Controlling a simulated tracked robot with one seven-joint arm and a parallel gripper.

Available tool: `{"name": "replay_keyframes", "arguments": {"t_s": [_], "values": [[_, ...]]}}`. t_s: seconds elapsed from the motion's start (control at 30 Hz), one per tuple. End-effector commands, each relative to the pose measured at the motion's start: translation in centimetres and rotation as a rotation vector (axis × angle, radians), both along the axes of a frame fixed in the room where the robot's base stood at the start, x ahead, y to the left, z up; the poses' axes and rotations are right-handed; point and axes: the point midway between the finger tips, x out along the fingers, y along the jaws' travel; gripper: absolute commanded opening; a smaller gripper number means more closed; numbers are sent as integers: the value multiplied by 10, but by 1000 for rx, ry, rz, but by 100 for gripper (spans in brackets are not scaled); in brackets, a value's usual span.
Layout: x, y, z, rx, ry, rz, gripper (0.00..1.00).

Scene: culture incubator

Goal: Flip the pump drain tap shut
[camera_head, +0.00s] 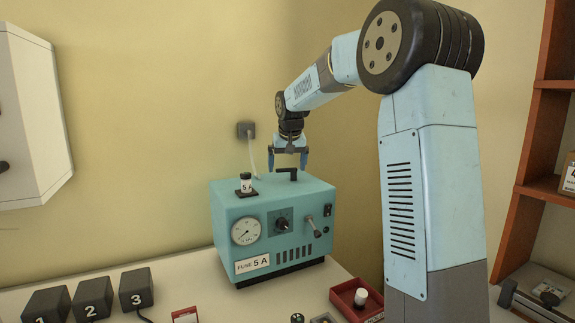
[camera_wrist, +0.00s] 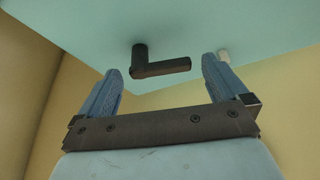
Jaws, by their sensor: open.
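The pump is a teal box (camera_head: 225,205) on the bench. A black L-shaped handle (camera_head: 287,171) stands on its top; in the wrist view it is a short post with a lever arm (camera_wrist: 165,68) pointing right. A second lever with a pale grip (camera_head: 310,224) is on the pump's front face. Which of these is the drain tap is not labelled. My gripper (camera_head: 288,163) is open and points down just above the top handle. In the wrist view the lever appears between my two blue fingers (camera_wrist: 162,70); I cannot tell whether they touch it.
Black numbered blocks (camera_head: 92,300) are at lower left, a red tray (camera_head: 345,300) at lower right. The wall is close behind.

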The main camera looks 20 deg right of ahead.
Motion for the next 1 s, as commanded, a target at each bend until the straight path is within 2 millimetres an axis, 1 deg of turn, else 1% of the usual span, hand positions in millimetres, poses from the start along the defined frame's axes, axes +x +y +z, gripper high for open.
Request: {"name": "replay_keyframes", "arguments": {"t_s": [0.07,0.6,0.63,0.8,1.0], "values": [[0,0,0,0,0,0,99],[0,1,0,0,0,1,47],[0,1,0,0,0,1,46],[-1,0,0,1,1,23,46],[-4,-1,0,2,2,134,46]]}}
